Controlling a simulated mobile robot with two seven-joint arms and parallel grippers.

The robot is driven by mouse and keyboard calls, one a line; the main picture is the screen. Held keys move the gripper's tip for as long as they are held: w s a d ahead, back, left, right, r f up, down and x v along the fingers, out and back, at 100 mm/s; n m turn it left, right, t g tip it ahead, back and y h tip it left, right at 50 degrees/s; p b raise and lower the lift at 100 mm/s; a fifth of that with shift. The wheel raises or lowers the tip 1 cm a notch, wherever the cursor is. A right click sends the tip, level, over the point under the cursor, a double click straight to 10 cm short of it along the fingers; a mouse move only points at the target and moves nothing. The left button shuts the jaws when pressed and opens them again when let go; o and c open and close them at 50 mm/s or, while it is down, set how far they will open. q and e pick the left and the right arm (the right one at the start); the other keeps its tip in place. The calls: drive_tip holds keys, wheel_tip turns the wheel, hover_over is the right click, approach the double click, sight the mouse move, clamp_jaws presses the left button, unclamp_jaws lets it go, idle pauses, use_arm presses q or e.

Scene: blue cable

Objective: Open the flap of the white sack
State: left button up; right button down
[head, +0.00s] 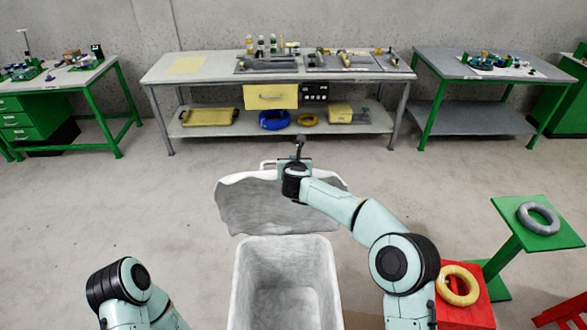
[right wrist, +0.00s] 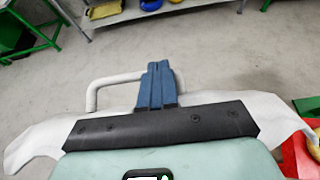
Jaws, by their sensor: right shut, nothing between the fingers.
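The white sack (head: 240,285) stands open at the bottom middle of the head view, and its inside shows. Its flap (head: 242,208) spreads out beyond the far rim, away from the opening. The flap also shows in the right wrist view (right wrist: 35,143), with a pale handle (right wrist: 93,95) beyond it. My right gripper (head: 299,143) is over the far edge of the flap. Its blue fingers (right wrist: 157,82) are together with nothing between them. My right forearm hides part of the flap. My left arm is at the lower left, its gripper out of view.
A workbench (head: 210,67) stands at the back, with a blue cable coil (head: 273,120) on its lower shelf. Red stand (head: 465,315) with a yellow ring (head: 457,285) and green stand (head: 510,235) with a grey ring (head: 539,218) are at right. Floor between is clear.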

drive_tip(key=shift+w+r, duration=0.1)
drive_tip(key=shift+w, duration=0.3)
